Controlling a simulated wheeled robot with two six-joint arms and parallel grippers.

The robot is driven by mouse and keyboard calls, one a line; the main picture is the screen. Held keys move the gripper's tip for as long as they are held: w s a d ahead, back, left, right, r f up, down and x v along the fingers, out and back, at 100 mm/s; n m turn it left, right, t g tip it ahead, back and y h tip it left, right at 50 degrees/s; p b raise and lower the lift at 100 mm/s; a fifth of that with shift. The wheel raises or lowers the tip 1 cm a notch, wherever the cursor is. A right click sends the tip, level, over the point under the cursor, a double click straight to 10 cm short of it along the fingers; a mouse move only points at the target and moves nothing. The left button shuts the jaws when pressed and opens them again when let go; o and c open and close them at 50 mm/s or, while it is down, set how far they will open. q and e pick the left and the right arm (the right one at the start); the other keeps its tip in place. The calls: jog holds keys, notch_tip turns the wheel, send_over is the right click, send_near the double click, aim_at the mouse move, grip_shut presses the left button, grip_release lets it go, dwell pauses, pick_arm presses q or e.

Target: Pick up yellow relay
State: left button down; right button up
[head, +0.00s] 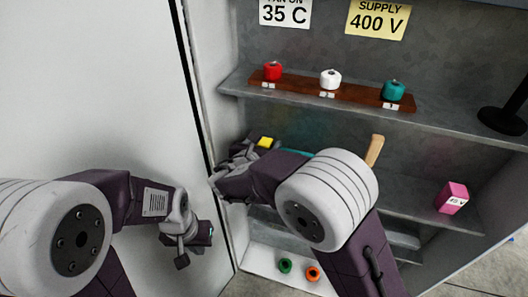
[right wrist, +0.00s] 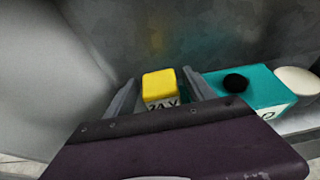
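The yellow relay (head: 265,142) stands on the middle shelf at the left end of the cabinet. In the right wrist view the yellow relay (right wrist: 160,86) has a pale front label with dark print, partly cut off by my gripper body. My right gripper (head: 246,155) is at the relay. In the right wrist view the fingers of my right gripper (right wrist: 161,92) are apart, one on each side of the relay, with a visible gap at the left. My left gripper (head: 194,245) hangs low in front of the white panel, away from the relay; its finger opening is unclear.
A teal box (right wrist: 258,88) with a black knob stands close right of the relay, beside a white round thing (right wrist: 297,82). A pink block (head: 452,197) and wooden handle (head: 375,150) are further right. Above, a shelf holds a wooden rack (head: 310,87). The cabinet's left wall is close.

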grip_shut()
notch_tip(320, 180, up, 5)
jog(key=shift+f+p, duration=0.1)
jog(key=shift+p, duration=0.8)
jog(key=s+d+r, duration=0.6)
jog(key=s+d, duration=0.1)
jog(key=d, duration=0.1)
jog(key=shift+s+d+p, duration=0.35)
jog(key=shift+s+p, duration=0.05)
